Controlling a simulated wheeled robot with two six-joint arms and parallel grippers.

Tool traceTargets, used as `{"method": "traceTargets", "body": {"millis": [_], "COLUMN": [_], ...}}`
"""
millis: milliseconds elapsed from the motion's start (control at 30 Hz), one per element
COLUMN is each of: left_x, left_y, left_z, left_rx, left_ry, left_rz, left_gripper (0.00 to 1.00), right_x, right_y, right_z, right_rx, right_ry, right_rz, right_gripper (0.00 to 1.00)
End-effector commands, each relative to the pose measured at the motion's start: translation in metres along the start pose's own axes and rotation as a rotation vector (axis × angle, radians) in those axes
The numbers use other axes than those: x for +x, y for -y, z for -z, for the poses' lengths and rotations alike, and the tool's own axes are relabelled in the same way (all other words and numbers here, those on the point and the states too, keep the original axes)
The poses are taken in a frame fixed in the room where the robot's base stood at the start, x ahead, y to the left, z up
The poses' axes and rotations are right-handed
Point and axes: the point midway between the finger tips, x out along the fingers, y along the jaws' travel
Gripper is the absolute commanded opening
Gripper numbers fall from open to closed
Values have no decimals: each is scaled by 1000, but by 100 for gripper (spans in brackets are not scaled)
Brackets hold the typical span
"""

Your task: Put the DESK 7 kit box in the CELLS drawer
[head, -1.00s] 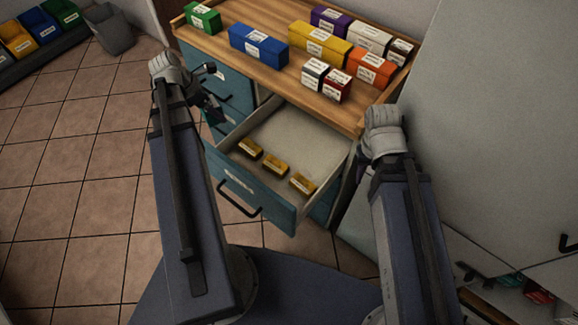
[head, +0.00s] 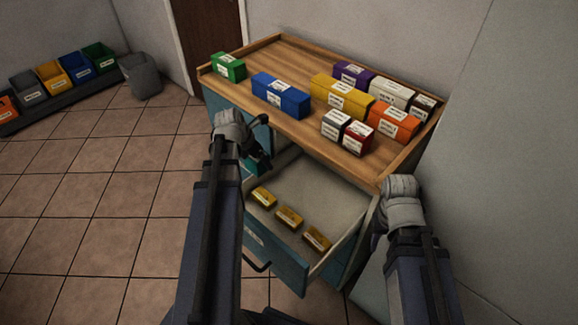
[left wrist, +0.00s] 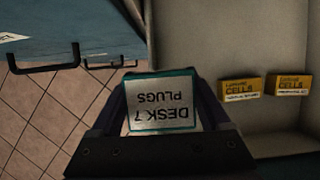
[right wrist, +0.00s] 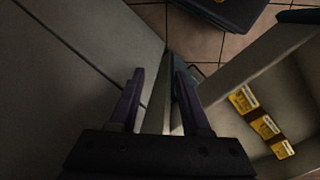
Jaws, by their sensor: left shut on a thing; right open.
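The DESK 7 kit box (left wrist: 160,102) is a teal box with a white label reading "DESK 7 PLUGS", upside down in the left wrist view. My left gripper (left wrist: 160,88) is shut on it, beside the open drawer's left side. In the head view my left gripper (head: 262,158) is near the cabinet front, and the box is mostly hidden. The open drawer (head: 275,256) has a teal front and holds three yellow boxes (head: 289,217), labelled CELLS in the left wrist view (left wrist: 241,90).
The wooden top (head: 300,128) above the drawer carries several boxes, among them a blue (head: 280,95) and a yellow one (head: 342,97). A pale wall (head: 500,150) stands close on the right. Bins (head: 53,75) stand at the far left.

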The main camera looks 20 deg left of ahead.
Motion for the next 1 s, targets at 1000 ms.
{"method": "traceTargets", "body": {"millis": [1000], "left_x": [62], "left_y": [48], "left_z": [-55], "left_rx": [0], "left_ry": [0], "left_rz": [0], "left_gripper": [9], "right_x": [36], "right_y": [3], "right_z": [2], "right_rx": [0], "right_ry": [0], "right_rz": [0], "right_gripper": [48]}}
